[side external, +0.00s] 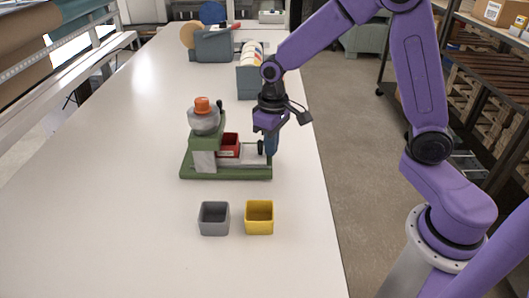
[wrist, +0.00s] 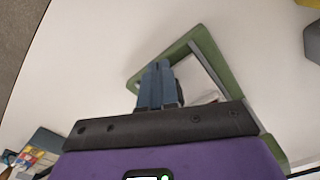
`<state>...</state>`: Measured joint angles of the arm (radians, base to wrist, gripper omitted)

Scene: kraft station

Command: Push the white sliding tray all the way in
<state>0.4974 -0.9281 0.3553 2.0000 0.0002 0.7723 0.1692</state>
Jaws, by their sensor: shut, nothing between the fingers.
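A green-based station (side external: 225,172) stands on the white table, with a clear hopper (side external: 204,122) and orange cap at its left. The white sliding tray (side external: 252,160) lies low in the station and sticks out to the right of the hopper housing. A red bin (side external: 229,145) sits beside the housing, at the tray. My gripper (side external: 271,152) points down at the tray's right end, its fingers shut and empty. I cannot tell whether they touch the tray. In the wrist view the blue fingers (wrist: 157,68) are together beside the green base (wrist: 190,45); most of the tray is hidden.
A grey bin (side external: 214,218) and a yellow bin (side external: 259,217) stand in front of the station. A grey-blue rack (side external: 250,83) and other equipment (side external: 214,44) stand behind. The table is clear on the left; its right edge is close to my gripper.

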